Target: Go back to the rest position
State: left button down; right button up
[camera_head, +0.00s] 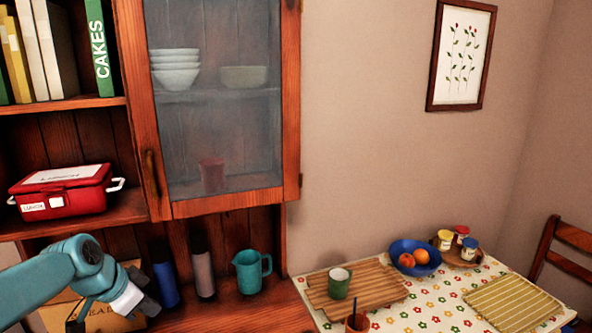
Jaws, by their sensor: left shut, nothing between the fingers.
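My left arm comes in from the lower left, teal with a pale wrist. My left gripper (146,303) is dark, shut and empty, low in the picture in front of a cardboard box (60,318). It is left of the blue bottle (166,284) and seems apart from it. My right arm and gripper are not in view.
A wooden cabinet (290,120) has a closed glass door; a red lunch box (65,192) sits on its open shelf. A grey bottle (203,272) and teal jug (250,272) stand below. Right, a table holds a green mug (339,284) and blue bowl (412,250).

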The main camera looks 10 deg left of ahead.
pick_arm(q)
jog(key=s+d+f+n+g+h, duration=0.1)
jog(key=s+d+f, duration=0.1)
jog(key=d+f, duration=0.45)
jog(key=s+d+f+n+g, duration=0.1)
jog(key=s+d+f+n, duration=0.15)
jog(key=f, duration=0.75)
jog(key=s+d+f+n+g+h, duration=0.1)
jog(key=d+f, duration=0.4)
jog(key=f, duration=0.4)
jog(key=s+d+f+n, duration=0.1)
jog(key=s+d+f, duration=0.2)
jog(key=s, duration=0.3)
jog(key=s+d+f+n+g, duration=0.1)
jog(key=s+d+f, duration=0.3)
jog(key=s, duration=0.2)
jog(key=s+d+f+n+g, duration=0.1)
jog(key=s+d+f+n, duration=0.1)
jog(key=s+d+f, duration=0.2)
jog(key=shift+s, duration=1.25)
jog(key=shift+r, duration=0.1)
